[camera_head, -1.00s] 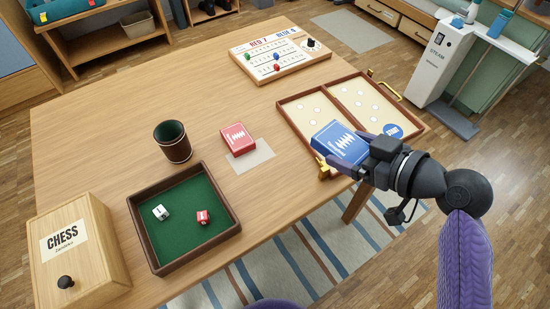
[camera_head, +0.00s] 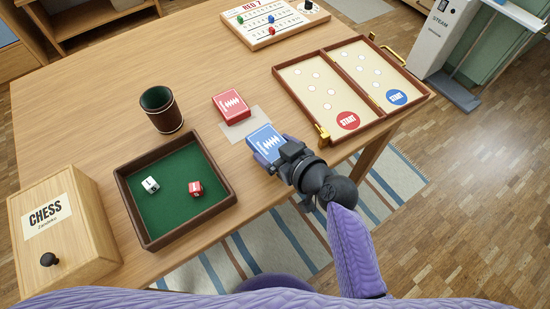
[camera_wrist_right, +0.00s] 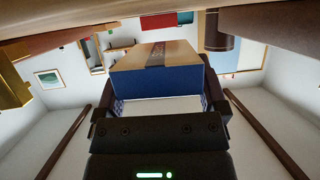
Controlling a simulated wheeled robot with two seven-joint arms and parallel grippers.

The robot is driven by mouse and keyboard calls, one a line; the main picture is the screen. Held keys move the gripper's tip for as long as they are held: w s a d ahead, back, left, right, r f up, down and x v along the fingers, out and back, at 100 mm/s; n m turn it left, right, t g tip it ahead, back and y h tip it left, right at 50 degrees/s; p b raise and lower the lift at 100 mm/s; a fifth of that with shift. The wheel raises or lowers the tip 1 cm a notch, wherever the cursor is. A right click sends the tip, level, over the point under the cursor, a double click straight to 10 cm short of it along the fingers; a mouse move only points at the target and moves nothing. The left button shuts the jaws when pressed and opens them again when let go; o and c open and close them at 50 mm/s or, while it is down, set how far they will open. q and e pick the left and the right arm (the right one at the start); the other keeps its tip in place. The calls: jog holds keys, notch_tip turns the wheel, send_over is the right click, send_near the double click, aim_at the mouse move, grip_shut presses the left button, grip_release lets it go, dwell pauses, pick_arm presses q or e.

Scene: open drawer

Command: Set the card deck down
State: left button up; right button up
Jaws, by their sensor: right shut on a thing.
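The blue card deck (camera_head: 265,142) is held between the fingers of my right gripper (camera_head: 270,152), near the table's front edge in the head view. The blue deck (camera_wrist_right: 155,78) also fills the middle of the right wrist view, between the fingers. A red card deck (camera_head: 231,107) lies just behind and to the left, on a pale grey mat (camera_head: 238,132). The blue deck is close to the mat's lower right corner and partly overlaps it in the picture. I cannot tell whether it touches the table. My left gripper is out of view.
A dice tray (camera_head: 225,201) with two dice stands left of my right gripper, with a dice cup (camera_head: 160,110) behind it. An open board (camera_head: 333,63) with a brass clasp lies to the right. A chess box (camera_head: 90,236) stands at the front left.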

aim_at(276, 158)
jog(key=shift+f, duration=1.35)
jog(key=shift+b, duration=0.3)
jog(key=shift+f, duration=0.25)
jog(key=o, duration=1)
jog(key=shift+c, duration=0.2)
jog(key=shift+d+r, duration=0.1)
